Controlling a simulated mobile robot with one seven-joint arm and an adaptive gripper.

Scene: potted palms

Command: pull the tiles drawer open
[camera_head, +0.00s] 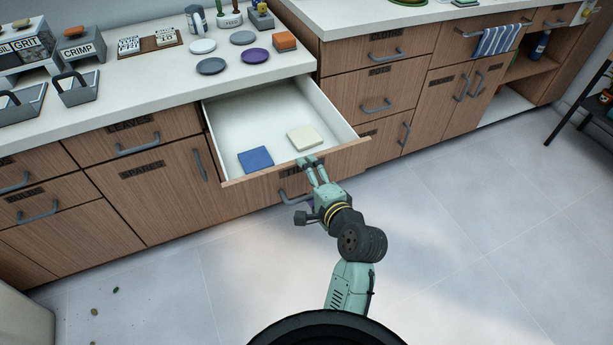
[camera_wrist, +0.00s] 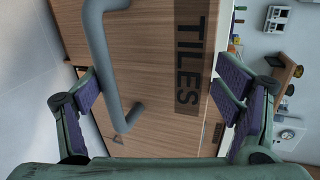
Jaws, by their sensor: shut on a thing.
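The tiles drawer (camera_head: 238,122) is pulled well out of the wooden counter, and its white inside shows. A blue tile (camera_head: 256,159) and a cream tile (camera_head: 304,139) lie flat in it, apart from each other. My gripper (camera_head: 312,160) is at the top edge of the drawer front, shut on the drawer; I cannot tell exactly which part it holds. In the wrist view the TILES label (camera_wrist: 189,50) lies between my fingers (camera_wrist: 157,88), and the grey bar handle (camera_wrist: 104,60) is beside the left finger. My gripper hides part of the drawer front.
The white worktop (camera_head: 130,88) above carries round coasters (camera_head: 211,66), a caddy (camera_head: 78,88) and small pots (camera_head: 229,19). Other closed drawers (camera_head: 383,81) stand to the right. The grey floor (camera_head: 470,230) in front is mostly clear. A dark stand (camera_head: 585,110) is at the far right.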

